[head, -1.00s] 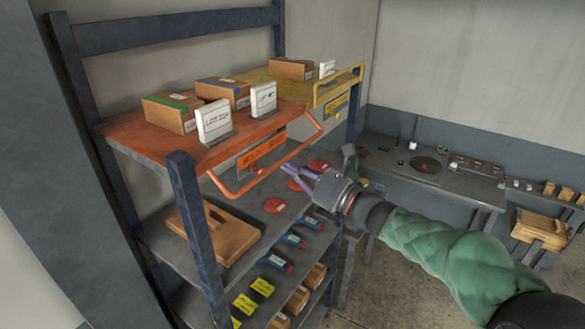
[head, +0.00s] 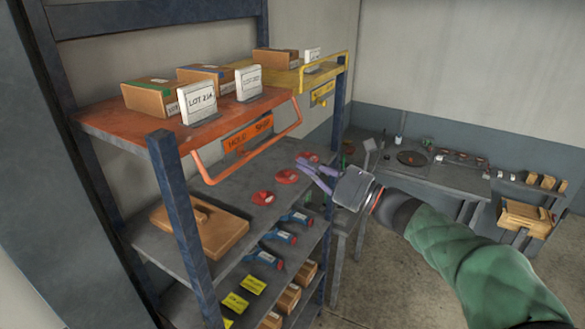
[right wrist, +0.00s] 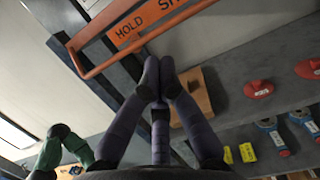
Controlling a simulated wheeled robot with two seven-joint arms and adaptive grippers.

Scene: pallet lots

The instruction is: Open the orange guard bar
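The orange guard bar (head: 254,155) stands out from the front of the orange upper shelf (head: 125,133), below its edge and around the orange "HOLD" label (head: 247,136). In the right wrist view the bar (right wrist: 150,38) crosses just beyond the fingertips. My right gripper (head: 312,168) is to the right of the bar and lower in the picture, apart from it. Its purple fingers look spread in the head view and hold nothing; the wrist view (right wrist: 158,78) shows them pointing toward the bar.
Boxes and white lot cards (head: 198,101) stand on the orange shelf. A yellow shelf section (head: 322,78) with its own bar is beside it. Below are a brown board (head: 205,230), red discs (head: 287,176) and blue items. A blue post (head: 182,220) stands in front at left.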

